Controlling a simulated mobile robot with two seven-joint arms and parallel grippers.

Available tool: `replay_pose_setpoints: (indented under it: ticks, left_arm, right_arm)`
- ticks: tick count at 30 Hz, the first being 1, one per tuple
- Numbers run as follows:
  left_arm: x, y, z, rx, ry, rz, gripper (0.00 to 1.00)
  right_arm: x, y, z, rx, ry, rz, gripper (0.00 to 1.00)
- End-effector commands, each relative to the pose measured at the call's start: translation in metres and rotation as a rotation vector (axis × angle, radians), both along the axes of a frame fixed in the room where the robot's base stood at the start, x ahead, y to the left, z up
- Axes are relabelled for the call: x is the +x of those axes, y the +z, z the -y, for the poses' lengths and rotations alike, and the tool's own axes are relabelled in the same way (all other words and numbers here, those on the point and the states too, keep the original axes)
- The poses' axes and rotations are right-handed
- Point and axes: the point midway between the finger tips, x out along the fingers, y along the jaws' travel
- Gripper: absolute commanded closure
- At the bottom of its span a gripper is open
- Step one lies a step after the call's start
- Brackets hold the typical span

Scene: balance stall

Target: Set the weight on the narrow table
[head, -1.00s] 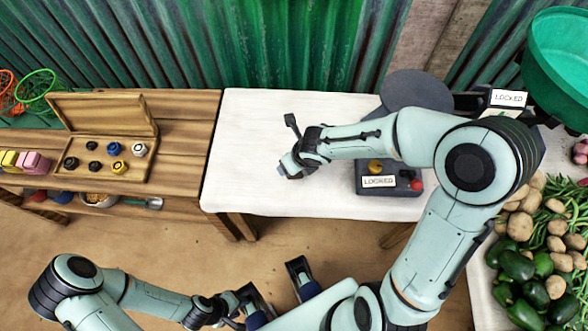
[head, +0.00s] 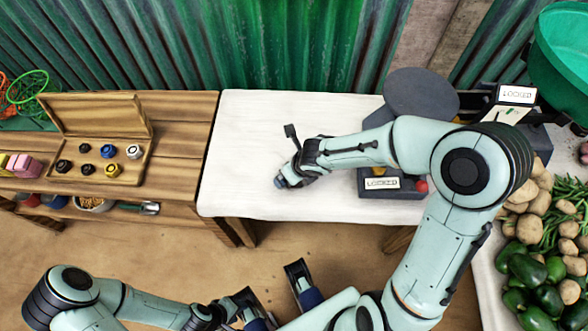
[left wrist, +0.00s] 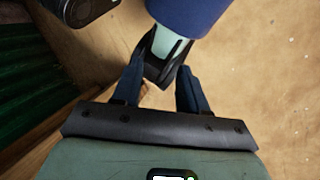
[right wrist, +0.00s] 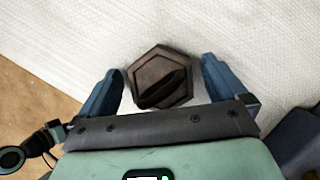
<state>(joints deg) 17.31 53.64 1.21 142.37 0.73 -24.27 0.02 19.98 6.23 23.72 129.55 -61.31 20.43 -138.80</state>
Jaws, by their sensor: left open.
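A dark hexagonal weight with a raised grip bar (right wrist: 160,78) sits on white cloth in the right wrist view. My right gripper (right wrist: 162,85) is open, with one blue finger on each side of the weight and a small gap at each. In the head view my right gripper (head: 282,181) is over the front part of the white-covered narrow table (head: 255,125); the weight is hidden there. My left gripper (head: 278,297) is open and empty over the floor in front of the table. Its spread fingers also show in the left wrist view (left wrist: 158,88).
An open wooden case (head: 140,178) with several weights stands on the wooden bench (head: 190,140) at left. A scale (head: 392,190) with a round dark pan stands at the table's right. Vegetables lie at far right. The table's left part is clear.

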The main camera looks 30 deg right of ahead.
Motion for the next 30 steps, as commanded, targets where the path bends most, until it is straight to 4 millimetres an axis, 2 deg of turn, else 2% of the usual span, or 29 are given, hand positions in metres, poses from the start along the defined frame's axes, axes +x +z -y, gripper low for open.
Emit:
replay_pose_setpoints:
  ticks: [8,11,18,21,25,30]
  left_arm:
    - [-0.001,0.005,0.000,-0.001,-0.002,-0.005,0.57]
    - [-0.004,0.014,0.000,-0.003,-0.004,-0.016,0.57]
    - [-0.015,0.044,0.001,-0.010,-0.015,-0.062,0.57]
    - [-0.011,0.058,0.001,-0.010,-0.015,-0.059,0.57]
    - [-0.007,0.072,0.000,-0.010,-0.015,-0.055,0.57]
    - [-0.004,0.081,0.000,-0.010,-0.015,-0.051,0.57]
  right_arm:
    - [-0.001,0.007,0.000,-0.001,0.000,0.001,0.01]
    - [-0.006,0.021,0.001,0.000,-0.001,0.001,0.01]
    - [-0.023,0.069,0.003,-0.001,-0.001,0.004,0.01]
    - [-0.030,0.086,0.004,-0.001,-0.001,0.003,0.01]
    - [-0.038,0.103,0.005,-0.002,-0.001,0.002,0.01]
    - [-0.044,0.113,0.006,0.000,0.000,0.001,0.01]
